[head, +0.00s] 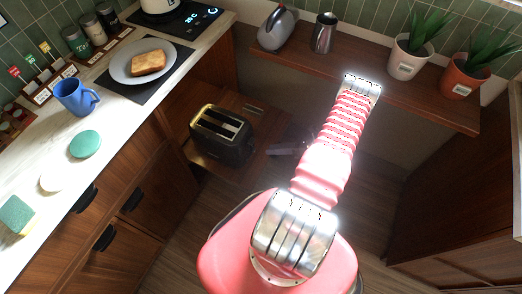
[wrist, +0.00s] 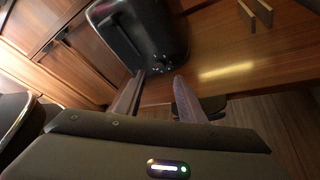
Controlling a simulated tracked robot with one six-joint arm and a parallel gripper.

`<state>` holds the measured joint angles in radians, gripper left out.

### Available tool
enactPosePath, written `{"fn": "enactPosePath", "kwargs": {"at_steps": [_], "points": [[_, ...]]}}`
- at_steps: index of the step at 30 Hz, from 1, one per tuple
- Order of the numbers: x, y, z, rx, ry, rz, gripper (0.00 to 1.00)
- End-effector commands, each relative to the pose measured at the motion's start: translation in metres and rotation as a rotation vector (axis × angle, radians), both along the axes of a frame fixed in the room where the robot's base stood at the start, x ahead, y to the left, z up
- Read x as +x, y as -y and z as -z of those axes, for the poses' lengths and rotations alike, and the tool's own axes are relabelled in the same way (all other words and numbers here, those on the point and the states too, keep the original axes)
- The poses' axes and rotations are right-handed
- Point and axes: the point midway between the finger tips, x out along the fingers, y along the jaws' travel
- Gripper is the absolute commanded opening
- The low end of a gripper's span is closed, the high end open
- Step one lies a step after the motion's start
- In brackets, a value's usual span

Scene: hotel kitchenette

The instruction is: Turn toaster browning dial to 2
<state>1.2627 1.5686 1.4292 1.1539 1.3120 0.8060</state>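The toaster (head: 222,135) is black with two brass-edged slots and stands on a low wooden shelf, left of my arm in the head view. In the wrist view the toaster (wrist: 150,28) is a dark, glossy body at top centre, tilted in the picture. In the head view, my gripper (head: 290,140) is partly hidden by my arm.
A counter (head: 115,115) at left holds a blue mug (head: 77,97) and a plate of toast (head: 148,64). An upper shelf (head: 390,85) carries a kettle (head: 277,30), a metal cup (head: 323,34) and two potted plants.

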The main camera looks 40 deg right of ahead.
Motion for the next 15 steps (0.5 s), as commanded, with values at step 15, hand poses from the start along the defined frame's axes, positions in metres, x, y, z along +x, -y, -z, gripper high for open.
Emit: {"fn": "enactPosePath", "kwargs": {"at_steps": [15], "points": [[0.045,-0.037,0.019,0.000,-0.001,-0.001,0.36]]}}
